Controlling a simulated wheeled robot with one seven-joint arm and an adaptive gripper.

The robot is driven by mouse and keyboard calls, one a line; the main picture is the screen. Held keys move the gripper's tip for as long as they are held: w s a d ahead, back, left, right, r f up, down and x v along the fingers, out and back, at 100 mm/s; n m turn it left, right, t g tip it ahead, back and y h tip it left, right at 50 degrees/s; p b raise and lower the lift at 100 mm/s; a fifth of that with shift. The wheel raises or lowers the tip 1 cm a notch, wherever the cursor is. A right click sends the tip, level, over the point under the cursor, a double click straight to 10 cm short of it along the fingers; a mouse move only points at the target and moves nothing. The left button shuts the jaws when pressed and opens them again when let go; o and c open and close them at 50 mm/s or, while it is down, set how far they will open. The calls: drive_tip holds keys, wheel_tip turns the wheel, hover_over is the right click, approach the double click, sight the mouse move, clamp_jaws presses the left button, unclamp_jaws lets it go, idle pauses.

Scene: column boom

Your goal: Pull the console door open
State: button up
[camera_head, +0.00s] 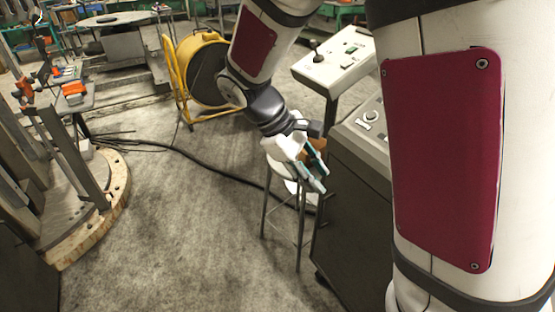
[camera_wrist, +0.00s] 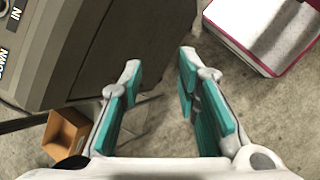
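The console (camera_head: 345,215) is a dark cabinet with a sloped grey control panel, right of centre in the head view. In the wrist view, the console (camera_wrist: 62,45) fills the upper left, with lettering on its grey edge and a dark flat face beside it. I cannot make out the door's outline or a handle. My gripper (camera_head: 318,178) is at the console's left side in the head view. In the wrist view, my gripper (camera_wrist: 160,64) has its teal-padded fingers wide apart with nothing between them. My arm hides part of the console.
A stool (camera_head: 268,205) stands beside the console under my gripper. A brown box (camera_wrist: 68,134) shows left of my fingers. A second control panel (camera_head: 335,62) stands behind. A yellow cable reel (camera_head: 200,72) and a black cable (camera_head: 215,172) are on the floor. Open floor lies left.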

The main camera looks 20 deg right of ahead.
drive_tip(key=w+f+n+t+h+b, duration=0.1)
drive_tip(key=w+f+n+h+b, duration=0.3)
drive_tip(key=f, duration=0.7)
drive_tip(key=w+f+n+t+h+b, duration=0.1)
drive_tip(key=w+f+n+h+b, duration=0.3)
drive_tip(key=f+b, duration=0.5)
drive_tip(key=w+f+n+t+h+b, duration=0.15)
drive_tip(key=w+f+h+b, duration=0.35)
drive_tip(key=f, duration=0.7)
drive_tip(key=shift+n+g+y, duration=0.45)
drive_tip(key=shift+y, duration=0.15)
drive_tip(key=d, duration=0.4)
drive_tip(key=d+b, duration=0.1)
drive_tip(key=d, duration=0.3)
drive_tip(key=w+d, duration=0.1)
drive_tip(key=d, duration=0.3)
drive_tip(key=shift+d+f+b, duration=0.1)
drive_tip(key=shift+d+b, duration=0.25)
drive_tip(key=shift+d, duration=0.05)
drive_tip(key=shift+s, duration=0.1)
clamp_jaws()
